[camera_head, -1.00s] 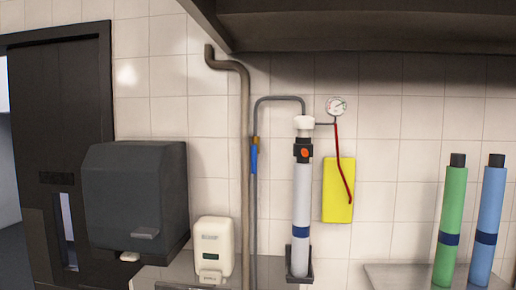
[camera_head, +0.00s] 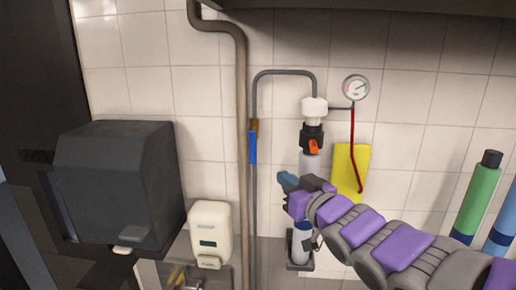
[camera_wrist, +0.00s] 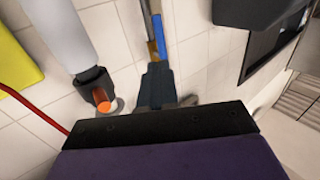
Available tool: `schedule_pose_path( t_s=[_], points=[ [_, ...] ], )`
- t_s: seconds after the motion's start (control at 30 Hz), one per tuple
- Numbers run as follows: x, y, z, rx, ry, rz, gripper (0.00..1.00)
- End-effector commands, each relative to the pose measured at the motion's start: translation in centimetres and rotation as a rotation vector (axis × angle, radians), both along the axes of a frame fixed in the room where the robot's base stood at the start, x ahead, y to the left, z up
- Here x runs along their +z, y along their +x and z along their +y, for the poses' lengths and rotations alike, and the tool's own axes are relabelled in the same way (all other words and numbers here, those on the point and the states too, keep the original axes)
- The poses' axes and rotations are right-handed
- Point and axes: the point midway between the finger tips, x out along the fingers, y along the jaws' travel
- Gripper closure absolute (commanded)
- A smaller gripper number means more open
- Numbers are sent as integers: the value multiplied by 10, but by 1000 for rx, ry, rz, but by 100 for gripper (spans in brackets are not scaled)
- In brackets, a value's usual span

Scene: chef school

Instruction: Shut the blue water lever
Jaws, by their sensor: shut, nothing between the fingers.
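The blue water lever (camera_head: 253,147) lies along the thin grey pipe (camera_head: 254,200), below a brass-coloured fitting (camera_head: 254,125). In the head view it hangs straight down, in line with the pipe. The lever also shows in the wrist view (camera_wrist: 160,38), at the top middle beyond my fingertips. My gripper (camera_head: 284,181) is shut and empty, to the right of the lever and a little lower. Its dark fingers show together in the wrist view (camera_wrist: 156,80), pointing towards the lever. I see no clear contact between them. My arm hides part of the white filter cylinder.
The filter cylinder (camera_head: 309,165) with an orange knob (camera_head: 313,146) stands right of the pipe. A gauge (camera_head: 355,88), a red tube (camera_head: 353,145) and a yellow panel (camera_head: 342,161) are farther right. A thick brown pipe (camera_head: 241,120) and dark dispenser (camera_head: 120,185) are left.

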Motion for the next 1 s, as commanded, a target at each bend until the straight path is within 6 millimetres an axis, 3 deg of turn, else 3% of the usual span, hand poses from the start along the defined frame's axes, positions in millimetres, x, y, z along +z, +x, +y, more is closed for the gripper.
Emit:
schedule_pose_path(
  t_s=[0.47,1.0],
  points=[
    [-3,10,5,1,-1,7,100],
    [-2,79,48,1,-2,5,100]
  ],
)
